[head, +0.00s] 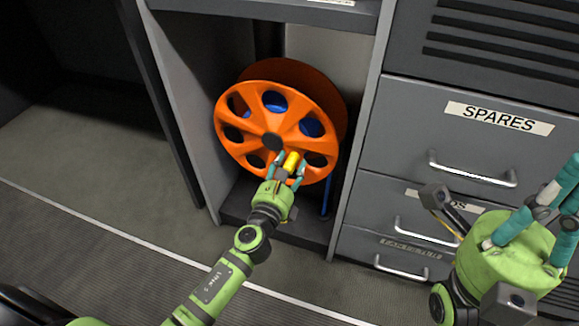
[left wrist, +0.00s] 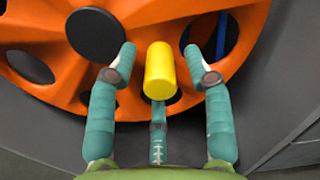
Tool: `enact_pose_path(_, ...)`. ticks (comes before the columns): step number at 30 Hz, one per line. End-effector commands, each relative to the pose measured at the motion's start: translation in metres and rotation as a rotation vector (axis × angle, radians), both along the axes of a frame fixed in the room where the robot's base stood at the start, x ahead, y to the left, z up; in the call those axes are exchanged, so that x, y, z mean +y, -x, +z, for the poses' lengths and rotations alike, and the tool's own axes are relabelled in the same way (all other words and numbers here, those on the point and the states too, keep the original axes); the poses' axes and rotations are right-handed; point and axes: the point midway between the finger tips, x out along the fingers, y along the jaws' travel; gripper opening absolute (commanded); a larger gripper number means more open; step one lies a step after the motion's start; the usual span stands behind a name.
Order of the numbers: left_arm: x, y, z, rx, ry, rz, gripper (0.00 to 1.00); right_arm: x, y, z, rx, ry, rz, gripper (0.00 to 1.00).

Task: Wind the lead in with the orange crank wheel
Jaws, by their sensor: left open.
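The orange crank wheel (head: 240,139) stands in an open grey bay, with a dark hub and several round holes. Blue lead shows through the holes, and a length of blue lead (head: 327,196) hangs at the lower right. A yellow handle (head: 291,161) sticks out from the wheel's lower right. My left gripper (head: 286,166) is at the handle. In the left wrist view the yellow handle (left wrist: 160,70) lies between the open teal fingers (left wrist: 160,62), with gaps on both sides. My right gripper (head: 545,205) is at the right, its teal fingers apart and nothing visible between them.
A grey drawer cabinet (head: 365,220) stands right of the bay, with a SPARES label (head: 498,117) and protruding metal handles (head: 472,173). My right gripper is in front of its lower drawers. Bay side walls flank the wheel. Open floor (head: 90,160) lies to the left.

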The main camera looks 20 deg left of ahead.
Motion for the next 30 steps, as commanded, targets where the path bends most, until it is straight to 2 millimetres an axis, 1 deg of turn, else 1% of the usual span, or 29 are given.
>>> enact_pose_path(8,-0.0004,-0.0026,-0.0003,0.001,0.002,0.0,0.51,0.0,0.0002,0.0011,-0.004,-0.001,0.0,0.0)
enact_pose_path(9,-0.0004,-0.0026,-0.0002,0.001,0.002,0.0,0.43,-0.0001,0.0004,0.0014,-0.005,-0.002,0.0,0.0)
enact_pose_path(11,-0.0004,-0.0025,-0.0002,0.001,0.002,0.0,0.19,-0.0002,0.0004,0.0018,-0.007,-0.002,0.0,0.0)
enact_pose_path(12,-0.0003,-0.0025,-0.0001,0.001,0.002,0.0,0.03,-0.0002,0.0005,0.002,-0.007,-0.002,0.0,0.0)
enact_pose_path(13,-0.0005,-0.0025,-0.0002,0.001,0.002,0.0,0.0,-0.0002,0.0006,0.0021,-0.008,-0.002,0.0,0.0)
enact_pose_path(23,0.0,-0.0023,-0.0017,0.001,-0.016,-0.001,0.0,-0.0005,0.0009,0.0024,-0.009,-0.004,-0.001,0.0)
enact_pose_path(30,0.0038,-0.0024,-0.0077,-0.002,-0.12,-0.002,0.0,-0.0006,0.001,0.0024,-0.01,-0.004,-0.001,0.0)
